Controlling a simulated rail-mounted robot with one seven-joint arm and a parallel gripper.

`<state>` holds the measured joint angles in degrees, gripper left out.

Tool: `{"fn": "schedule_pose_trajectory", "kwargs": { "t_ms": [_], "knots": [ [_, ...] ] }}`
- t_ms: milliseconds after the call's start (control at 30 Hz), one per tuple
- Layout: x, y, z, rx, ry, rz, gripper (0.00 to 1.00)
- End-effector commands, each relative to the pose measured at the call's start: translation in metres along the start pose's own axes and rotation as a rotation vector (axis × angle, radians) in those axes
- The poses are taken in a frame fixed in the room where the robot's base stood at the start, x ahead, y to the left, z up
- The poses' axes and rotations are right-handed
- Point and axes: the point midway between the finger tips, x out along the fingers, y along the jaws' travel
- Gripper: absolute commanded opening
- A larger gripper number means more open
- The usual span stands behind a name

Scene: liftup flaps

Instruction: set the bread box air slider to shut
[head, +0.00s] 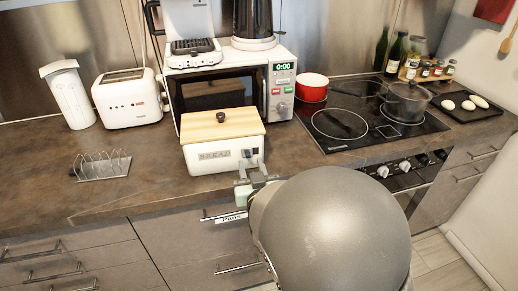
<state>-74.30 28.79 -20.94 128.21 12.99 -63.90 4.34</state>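The bread box (213,163) is white with a wooden lid and a dark knob, and stands on the counter in front of the microwave. Its front bears the word BREAD. The air slider (250,153) is a small dark fitting at the right end of that front; its setting is too small to read. My gripper (251,168) is just in front of and below the slider, at the counter's front edge. Its two fingers look apart, with nothing visible between them. Whether a fingertip touches the box cannot be told. My arm hides the cabinet fronts behind it.
A toast rack (102,167) stands left of the box, and a toaster (128,98) behind it. The microwave (225,90) is close behind the box. A hob (375,122) with a red pot (312,88) is to the right.

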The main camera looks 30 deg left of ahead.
Motion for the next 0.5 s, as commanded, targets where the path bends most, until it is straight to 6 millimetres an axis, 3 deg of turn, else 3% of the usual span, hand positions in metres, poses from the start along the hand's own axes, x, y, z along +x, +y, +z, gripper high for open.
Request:
{"fn": "schedule_pose_trajectory", "kwargs": {
  "t_ms": [200,500],
  "knots": [
    [0.027,0.000,-0.001,-0.001,-0.001,0.000,0.35],
    [0.033,0.000,0.000,0.000,0.000,0.000,0.35]
  ]
}}
